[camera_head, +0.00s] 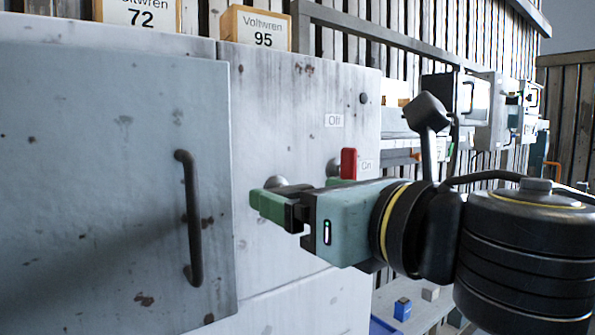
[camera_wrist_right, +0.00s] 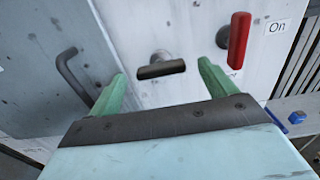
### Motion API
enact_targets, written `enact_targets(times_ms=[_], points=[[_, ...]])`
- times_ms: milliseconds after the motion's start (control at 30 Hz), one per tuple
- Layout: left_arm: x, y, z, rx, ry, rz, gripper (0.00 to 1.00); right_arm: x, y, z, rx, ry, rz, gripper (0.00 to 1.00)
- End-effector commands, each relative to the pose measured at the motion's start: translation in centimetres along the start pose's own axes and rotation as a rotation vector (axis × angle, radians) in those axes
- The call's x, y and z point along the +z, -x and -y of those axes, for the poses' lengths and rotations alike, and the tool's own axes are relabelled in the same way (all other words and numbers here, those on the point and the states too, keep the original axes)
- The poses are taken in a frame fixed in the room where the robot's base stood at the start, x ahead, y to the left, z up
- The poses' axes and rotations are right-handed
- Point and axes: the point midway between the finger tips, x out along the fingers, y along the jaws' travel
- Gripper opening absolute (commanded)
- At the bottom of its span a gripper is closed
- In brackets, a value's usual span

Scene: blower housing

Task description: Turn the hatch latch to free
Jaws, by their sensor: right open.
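The hatch latch (camera_wrist_right: 161,68) is a round metal boss with a short dark bar, lying nearly level in the right wrist view. In the head view its round boss (camera_head: 276,182) shows just behind my right gripper, which hides the bar. My right gripper (camera_head: 298,194) has green fingers and is open in front of the panel. In the wrist view the bar appears between the two spread fingertips; I cannot tell whether they touch it. The grey hatch (camera_head: 110,190) with its dark handle (camera_head: 190,218) is left of the latch and looks closed. My left gripper is out of view.
A red lever (camera_head: 348,163) points up close to the right of the latch, beside "Off" and "On" labels. Boxes marked 72 (camera_head: 138,14) and 95 (camera_head: 255,28) stand on top of the housing. A blue block (camera_head: 402,309) lies low at the right.

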Motion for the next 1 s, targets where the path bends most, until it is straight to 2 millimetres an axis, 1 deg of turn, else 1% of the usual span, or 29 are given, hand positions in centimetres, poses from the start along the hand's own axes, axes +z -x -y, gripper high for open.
enact_targets(times_ms=[33, 100, 200, 500, 533, 867, 1000], points=[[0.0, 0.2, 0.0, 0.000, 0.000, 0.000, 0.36, 0.1, -0.7, 0.0, 0.000, -0.001, 0.000, 0.84], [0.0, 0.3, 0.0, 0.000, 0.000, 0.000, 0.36, 0.1, -1.4, 0.0, 0.001, -0.001, 0.000, 0.84], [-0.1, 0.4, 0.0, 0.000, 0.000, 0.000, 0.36, 0.1, -2.0, 0.0, 0.000, 0.000, 0.001, 0.84], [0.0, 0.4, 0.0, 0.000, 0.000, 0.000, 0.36, 0.0, -2.3, 0.0, 0.000, 0.000, 0.001, 0.84], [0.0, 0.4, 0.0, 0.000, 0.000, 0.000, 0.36, 0.0, -2.3, 0.0, 0.000, 0.000, 0.001, 0.82], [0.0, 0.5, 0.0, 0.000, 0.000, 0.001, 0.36, 0.1, -2.3, 0.0, 0.000, 0.000, 0.002, 0.39], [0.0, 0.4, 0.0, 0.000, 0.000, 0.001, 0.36, 0.0, -2.3, 0.0, -0.001, -0.005, 0.002, 0.39]])
